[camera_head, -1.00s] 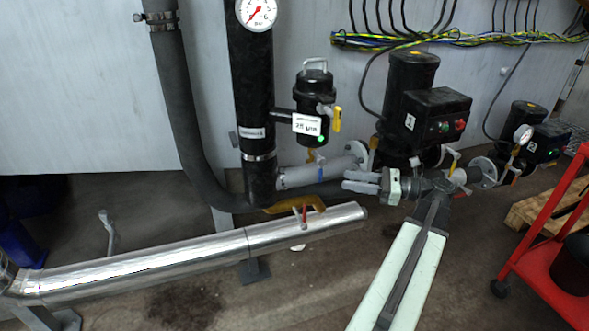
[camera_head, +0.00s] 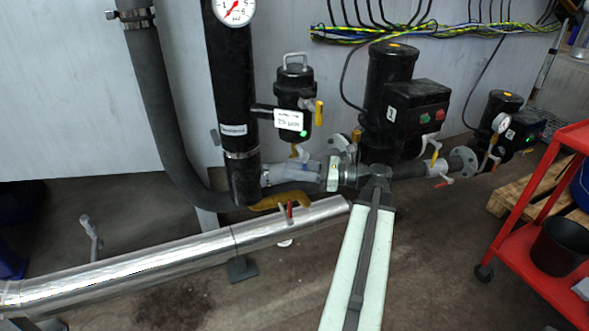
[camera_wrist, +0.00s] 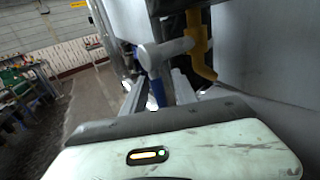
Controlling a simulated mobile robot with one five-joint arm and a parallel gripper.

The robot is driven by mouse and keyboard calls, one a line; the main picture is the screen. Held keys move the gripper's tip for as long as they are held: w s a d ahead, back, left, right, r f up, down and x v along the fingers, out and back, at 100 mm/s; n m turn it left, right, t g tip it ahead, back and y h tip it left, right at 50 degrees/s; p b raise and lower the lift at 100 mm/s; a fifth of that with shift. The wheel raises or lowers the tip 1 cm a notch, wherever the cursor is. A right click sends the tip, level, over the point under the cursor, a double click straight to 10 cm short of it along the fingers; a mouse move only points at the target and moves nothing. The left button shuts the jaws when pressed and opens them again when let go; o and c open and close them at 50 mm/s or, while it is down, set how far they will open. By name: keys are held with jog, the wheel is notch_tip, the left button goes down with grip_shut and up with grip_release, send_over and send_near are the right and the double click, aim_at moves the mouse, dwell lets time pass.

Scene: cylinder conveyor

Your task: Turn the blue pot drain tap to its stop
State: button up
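The black pot (camera_head: 294,92) with a white label and green light hangs beside the black vertical pipe in the head view. In the wrist view the blue tap handle (camera_wrist: 158,93) hangs from a grey round-ended body, beside a bent yellow pipe (camera_wrist: 197,48). My gripper (camera_wrist: 155,86) appears open, with a grey finger on each side of the blue handle; I cannot tell whether either touches it. In the head view my gripper (camera_head: 308,170) is below the pot, in front of the grey pipe, and the blue handle is hidden.
A silver clad pipe (camera_head: 180,260) with a red lever (camera_head: 289,210) runs low in front. Black pumps (camera_head: 390,95) stand to the right. A red cart (camera_head: 520,255) stands at the far right. Open floor lies between the cart and my arm.

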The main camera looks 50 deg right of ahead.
grip_shut()
dwell(1.3)
